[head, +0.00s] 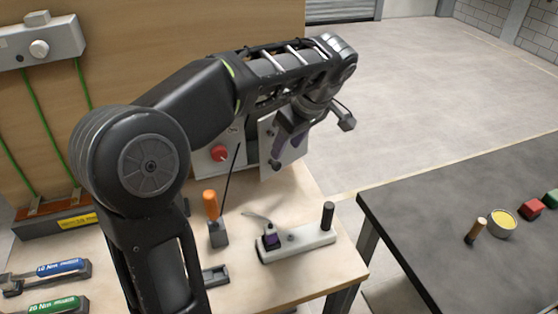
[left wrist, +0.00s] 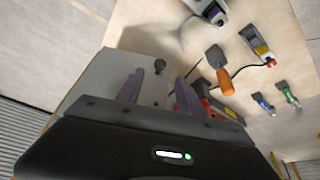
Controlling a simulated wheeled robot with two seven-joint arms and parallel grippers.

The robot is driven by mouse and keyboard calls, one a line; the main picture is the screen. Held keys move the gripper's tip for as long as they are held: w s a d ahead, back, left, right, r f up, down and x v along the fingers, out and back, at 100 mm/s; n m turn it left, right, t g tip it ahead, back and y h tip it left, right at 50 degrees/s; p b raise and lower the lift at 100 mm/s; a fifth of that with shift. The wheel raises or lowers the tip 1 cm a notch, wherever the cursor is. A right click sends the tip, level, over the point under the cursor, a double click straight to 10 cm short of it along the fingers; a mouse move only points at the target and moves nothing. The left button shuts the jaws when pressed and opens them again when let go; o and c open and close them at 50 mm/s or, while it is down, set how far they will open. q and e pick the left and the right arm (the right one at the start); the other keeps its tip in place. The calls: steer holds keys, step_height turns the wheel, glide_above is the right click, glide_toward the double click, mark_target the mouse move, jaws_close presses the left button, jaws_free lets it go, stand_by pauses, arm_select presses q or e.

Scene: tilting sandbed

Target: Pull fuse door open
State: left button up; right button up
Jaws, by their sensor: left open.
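The fuse box stands at the back of the wooden bench, with a red knob (head: 219,153) on its pale front. A pale fuse door panel (head: 268,146) is at its right side, with a dark strip between it and the knob side. A small black door knob (head: 275,165) shows on the panel. My left gripper (head: 288,148) is open at the panel, its purple fingers over its face. In the left wrist view the door (left wrist: 100,72) lies behind the fingers (left wrist: 157,88), and a black knob (left wrist: 160,66) shows beyond and between them. Contact cannot be told. My right gripper is out of view.
An orange-handled tool (head: 211,207) stands in a dark holder before the box. A white fixture (head: 305,243) with a black post is at the bench's front right. Torque tools (head: 58,268) lie at left. A dark table (head: 440,210) stands right, with bare floor behind.

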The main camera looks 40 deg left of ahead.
mark_target(278, 164)
arm_select(q)
steer(key=b+x, duration=0.3)
steer(key=shift+f, duration=0.2)
steer(key=shift+p+x, duration=0.4)
steer(key=shift+x, duration=1.85)
steer(key=shift+c, duration=0.2)
jaws_close()
